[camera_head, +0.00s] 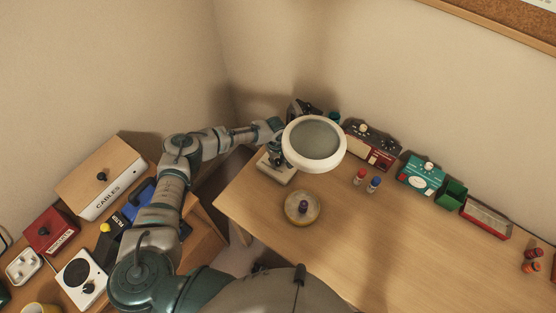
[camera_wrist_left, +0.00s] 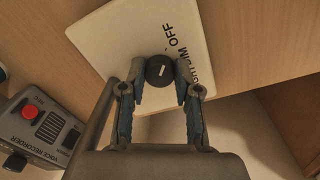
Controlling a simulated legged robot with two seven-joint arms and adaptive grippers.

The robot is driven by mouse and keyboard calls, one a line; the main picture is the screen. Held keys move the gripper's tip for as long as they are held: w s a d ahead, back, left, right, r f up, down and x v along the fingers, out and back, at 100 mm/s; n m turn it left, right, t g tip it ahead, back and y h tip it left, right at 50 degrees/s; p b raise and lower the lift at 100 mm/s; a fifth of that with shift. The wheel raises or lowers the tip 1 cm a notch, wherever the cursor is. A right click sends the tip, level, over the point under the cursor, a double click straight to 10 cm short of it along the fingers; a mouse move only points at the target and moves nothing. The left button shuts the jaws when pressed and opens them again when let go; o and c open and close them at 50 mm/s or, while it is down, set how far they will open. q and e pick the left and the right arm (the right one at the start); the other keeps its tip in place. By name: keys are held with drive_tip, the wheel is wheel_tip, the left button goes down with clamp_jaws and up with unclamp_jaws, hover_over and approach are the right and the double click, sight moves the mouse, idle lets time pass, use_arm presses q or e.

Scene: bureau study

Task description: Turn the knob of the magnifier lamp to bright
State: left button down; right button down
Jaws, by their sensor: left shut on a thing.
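The magnifier lamp has a round white-rimmed lens head (camera_head: 314,143) over a pale base (camera_head: 277,176) at the desk's left back corner. In the left wrist view the base plate (camera_wrist_left: 125,35) carries black lettering, with "OFF" readable. A black knob (camera_wrist_left: 160,71) with a white pointer line sits on the plate. My left gripper (camera_head: 277,157) is low at the base, partly hidden by the lens head. In the left wrist view its two fingers (camera_wrist_left: 160,85) are shut on the knob, one on each side. My right gripper is not in view.
A voice recorder (camera_wrist_left: 45,128) with a red button lies close to my left gripper. A round item with a dark knob (camera_head: 302,208) stands in front of the lamp. The front desk middle is clear.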

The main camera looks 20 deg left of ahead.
use_arm(q)
drive_tip(key=shift+s+d+r+m+p, duration=0.1)
drive_tip(key=shift+m+p, duration=0.7)
drive_tip(key=shift+p, duration=0.85)
drive_tip(key=shift+s+m+p, duration=0.1)
drive_tip(key=shift+m+p, duration=0.7)
drive_tip(key=shift+p, duration=0.85)
drive_tip(key=shift+m+p, duration=0.3)
drive_tip(key=shift+m, duration=0.1)
drive_tip(key=m, duration=0.2)
drive_tip(key=shift+w+f+m, duration=0.1)
drive_tip(key=shift+f+m, duration=0.1)
drive_tip(key=shift+m, duration=0.1)
drive_tip(key=m, duration=0.5)
drive_tip(key=shift+m, duration=0.3)
drive_tip(key=m, duration=0.4)
drive_tip(key=shift+a+g, duration=0.25)
drive_tip(key=shift+g, duration=0.05)
drive_tip(key=shift+w+m+b, duration=0.1)
drive_tip(key=shift+m+b, duration=0.3)
drive_tip(key=shift+m, duration=1.5)
